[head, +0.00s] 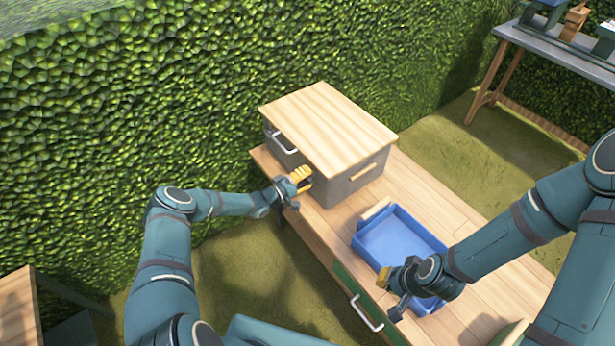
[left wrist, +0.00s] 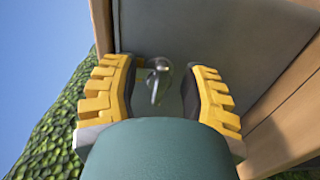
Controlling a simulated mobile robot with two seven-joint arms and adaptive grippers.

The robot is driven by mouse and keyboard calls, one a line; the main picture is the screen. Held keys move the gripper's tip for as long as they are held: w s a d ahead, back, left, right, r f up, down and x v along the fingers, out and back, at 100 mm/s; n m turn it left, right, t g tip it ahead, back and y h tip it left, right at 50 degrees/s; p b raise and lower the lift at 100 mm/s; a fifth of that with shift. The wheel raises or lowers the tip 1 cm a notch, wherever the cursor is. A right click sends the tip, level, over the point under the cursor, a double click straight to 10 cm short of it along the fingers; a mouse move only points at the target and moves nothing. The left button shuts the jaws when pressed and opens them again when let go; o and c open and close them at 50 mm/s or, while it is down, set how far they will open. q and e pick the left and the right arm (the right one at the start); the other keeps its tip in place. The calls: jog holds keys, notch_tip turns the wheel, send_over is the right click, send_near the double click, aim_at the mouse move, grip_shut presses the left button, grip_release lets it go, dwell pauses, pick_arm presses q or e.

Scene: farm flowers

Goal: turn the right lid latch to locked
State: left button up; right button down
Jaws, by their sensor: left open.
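The grey box with a wooden lid (head: 325,128) stands on the wooden bench against the hedge. My left gripper (head: 303,180) is at the near face of the box, under the lid's edge. The left wrist view shows its yellow fingers (left wrist: 166,98) open and apart. A small metal latch (left wrist: 158,81) on the grey face shows between and beyond them, its handle pointing down in that view. I cannot tell if the fingers touch it. In the head view the gripper hides the latch. My right gripper (head: 392,291) hangs beside the blue tray; its jaw opening is unclear.
The blue tray (head: 372,247) lies on the bench (head: 430,195) right of the box. A metal handle (head: 285,142) is on the box's left part. A drawer handle (head: 366,312) is on the bench front. Another table (head: 560,50) stands at the back right.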

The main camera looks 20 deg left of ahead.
pick_arm(q)
jog(key=v, duration=1.1)
jog(key=shift+s+a, duration=0.2)
jog(key=shift+a, duration=0.05)
jog(key=s+d+f+m+g+b, duration=0.1)
jog(key=s+d+m+g, duration=0.2)
jog(key=s+d+g, duration=0.4)
jog(key=s+d+f+m+g, duration=0.15)
jog(key=s+d+g, duration=0.3)
jog(key=d, duration=0.45)
jog(key=s+r+m+y+b, duration=0.2)
jog(key=s+r+m+y, duration=0.2)
jog(key=s, duration=0.8)
notch_tip(320, 180, up, 2)
jog(key=y, duration=0.3)
jog(key=shift+d+r+g, duration=0.2)
jog(key=shift+d+g, duration=0.05)
jog(key=shift+g, duration=0.1)
jog(key=shift+s, duration=0.1)
